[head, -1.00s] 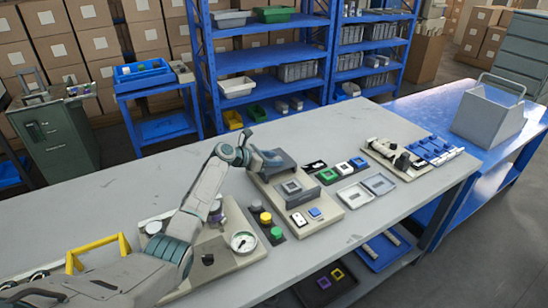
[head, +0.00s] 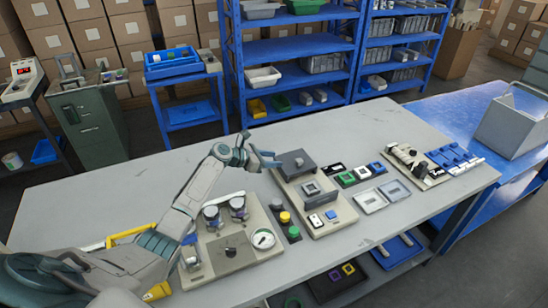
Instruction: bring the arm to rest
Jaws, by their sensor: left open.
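My left arm reaches in from the lower left over the grey workbench (head: 120,190). My left gripper (head: 271,160) is open, its fingers pointing right. It is just left of a dark grey block (head: 297,163) at the back of a beige fixture (head: 320,228). A narrow gap seems to show between fingers and block; I see nothing held. My right gripper is not in the head view.
A beige panel with a round gauge (head: 263,239) and two dark-capped cylinders lies beneath my left forearm. A strip of coloured buttons (head: 285,217) stands beside it. Grey trays (head: 369,200) and a blue-fingered fixture (head: 453,158) are to the right. The bench's back middle is clear.

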